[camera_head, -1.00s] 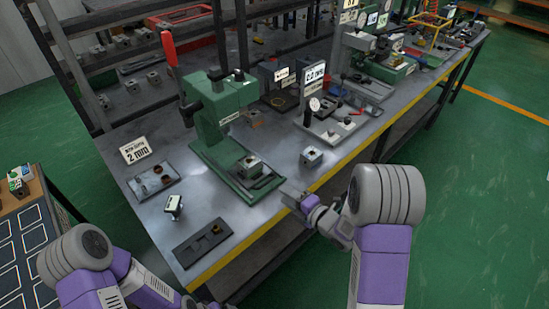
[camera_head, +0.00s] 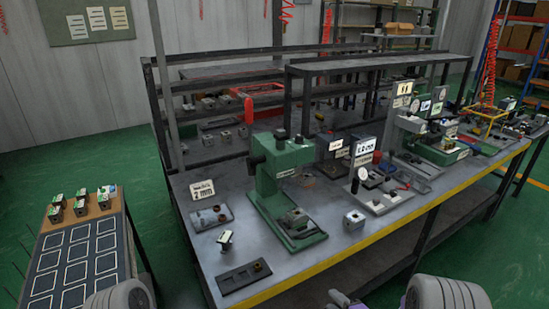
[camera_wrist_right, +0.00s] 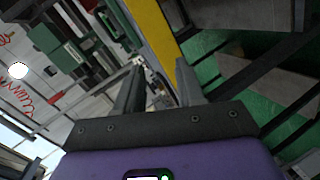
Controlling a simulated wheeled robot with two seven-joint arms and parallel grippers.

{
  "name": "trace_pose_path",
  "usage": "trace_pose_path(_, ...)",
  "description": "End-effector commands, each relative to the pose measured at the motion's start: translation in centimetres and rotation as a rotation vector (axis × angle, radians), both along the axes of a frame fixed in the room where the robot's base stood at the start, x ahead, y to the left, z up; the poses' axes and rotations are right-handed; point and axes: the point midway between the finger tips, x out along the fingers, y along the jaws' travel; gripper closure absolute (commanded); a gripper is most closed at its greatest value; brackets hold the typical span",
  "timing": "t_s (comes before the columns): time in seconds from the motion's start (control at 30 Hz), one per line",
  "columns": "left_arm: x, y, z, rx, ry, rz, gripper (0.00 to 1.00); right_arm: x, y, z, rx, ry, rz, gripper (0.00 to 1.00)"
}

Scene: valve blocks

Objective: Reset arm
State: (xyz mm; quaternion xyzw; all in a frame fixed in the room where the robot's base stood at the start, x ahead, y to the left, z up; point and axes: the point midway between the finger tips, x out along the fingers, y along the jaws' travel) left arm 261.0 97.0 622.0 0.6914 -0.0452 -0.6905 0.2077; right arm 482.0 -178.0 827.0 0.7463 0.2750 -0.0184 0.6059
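My right gripper (camera_wrist_right: 160,82) shows in the right wrist view with its two fingers apart and nothing between them. A small part of the right gripper (camera_head: 342,299) shows at the bottom edge of the head view, in front of the bench's yellow edge. My left arm shows only as a rounded grey link at the bottom left, and its gripper is out of the picture. A metal valve block (camera_head: 354,220) stands on the bench, and another block (camera_head: 297,221) sits on the base of the green press (camera_head: 282,175).
The grey workbench (camera_head: 262,262) has a yellow front edge. A dark tray (camera_head: 243,277), a small plate with parts (camera_head: 211,217) and gauge stands are on it. A side table (camera_head: 75,262) at left holds several small blocks at its back. Green floor is open between the tables.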

Motion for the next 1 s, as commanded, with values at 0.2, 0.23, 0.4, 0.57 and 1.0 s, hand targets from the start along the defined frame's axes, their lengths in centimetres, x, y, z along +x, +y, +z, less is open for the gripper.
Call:
trace_pose_path(0.2, 0.0, 0.0, 0.5, 0.000, 0.001, 0.000, 0.05, -2.5, 0.0, -6.3, 0.236, 0.342, -0.240, 0.62)
trace_pose_path(0.23, 0.0, 0.0, 0.5, 0.000, 0.001, 0.000, 0.05, -3.1, 0.1, -7.3, 0.275, 0.397, -0.285, 0.62)
trace_pose_path(0.4, 0.0, 0.0, 1.0, 0.000, 0.001, 0.000, 0.05, -8.8, 1.5, -13.8, 0.556, 0.803, -0.641, 0.62)
trace_pose_path(0.57, 0.0, 0.0, 1.5, 0.000, 0.001, 0.000, 0.05, -16.2, 4.6, -17.8, 0.814, 1.197, -1.071, 0.62)
trace_pose_path(1.0, 0.0, 0.0, 1.7, 0.000, 0.001, 0.000, 0.05, -22.2, 8.1, -18.8, 0.968, 1.481, -1.458, 0.62)
